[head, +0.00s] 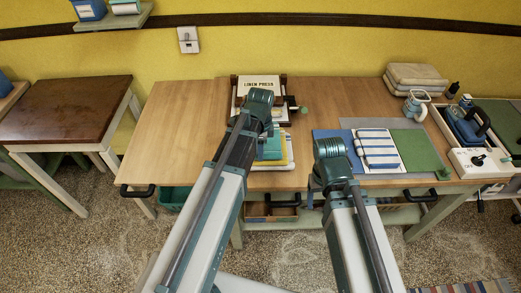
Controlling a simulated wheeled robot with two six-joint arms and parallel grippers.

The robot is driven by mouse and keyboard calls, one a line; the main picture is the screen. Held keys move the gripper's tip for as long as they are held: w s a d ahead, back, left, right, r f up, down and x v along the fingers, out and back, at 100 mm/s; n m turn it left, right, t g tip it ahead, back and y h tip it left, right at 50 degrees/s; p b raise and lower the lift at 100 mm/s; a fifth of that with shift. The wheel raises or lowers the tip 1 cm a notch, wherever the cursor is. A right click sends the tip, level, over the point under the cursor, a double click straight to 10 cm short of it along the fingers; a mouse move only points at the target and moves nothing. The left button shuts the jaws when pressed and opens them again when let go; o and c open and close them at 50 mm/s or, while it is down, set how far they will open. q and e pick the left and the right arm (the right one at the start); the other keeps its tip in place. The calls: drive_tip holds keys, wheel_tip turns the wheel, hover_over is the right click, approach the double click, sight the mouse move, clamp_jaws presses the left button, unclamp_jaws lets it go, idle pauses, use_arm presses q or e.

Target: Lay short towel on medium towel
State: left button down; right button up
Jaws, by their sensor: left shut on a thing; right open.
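A stack of folded cloths lies at the middle of the table's front, with a teal towel (271,148) on top of a larger yellow one (287,164). I cannot tell which are the short and medium towels. My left gripper (266,133) is over this stack, its fingers mostly hidden behind my wrist. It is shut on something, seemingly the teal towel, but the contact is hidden. My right gripper (318,185) is open near the table's front edge, left of the mats, largely hidden by its own arm.
A blue-and-white striped cloth (376,148) lies on a white mat between a blue mat (330,147) and a green mat (415,150). The linen press (262,85) stands behind the stack. A mug (416,104) and a machine (465,125) are at right. The table's left (180,120) is clear.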

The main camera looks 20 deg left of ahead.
use_arm(q)
drive_tip(key=shift+f, duration=0.2)
drive_tip(key=shift+c, duration=2.2)
unclamp_jaws()
wheel_tip(320, 180, up, 14)
drive_tip(key=p, duration=1.3)
drive_tip(key=shift+p, duration=0.3)
drive_tip(key=shift+s+d+f, duration=0.1)
drive_tip(key=shift+f, duration=0.05)
drive_tip(key=s+d+f+n+b, duration=0.4)
drive_tip(key=s+d+n, duration=0.1)
drive_tip(key=s, duration=0.2)
drive_tip(key=s+d+f+n+y+b, duration=0.1)
drive_tip(key=s+d+f+n+b, duration=0.2)
drive_tip(key=s+d+n+b, duration=0.1)
drive_tip(key=s+d+n, duration=0.1)
drive_tip(key=s+n, duration=0.1)
drive_tip(key=s, duration=0.1)
drive_tip(key=shift+d+f, duration=0.15)
drive_tip(key=shift+f, duration=0.25)
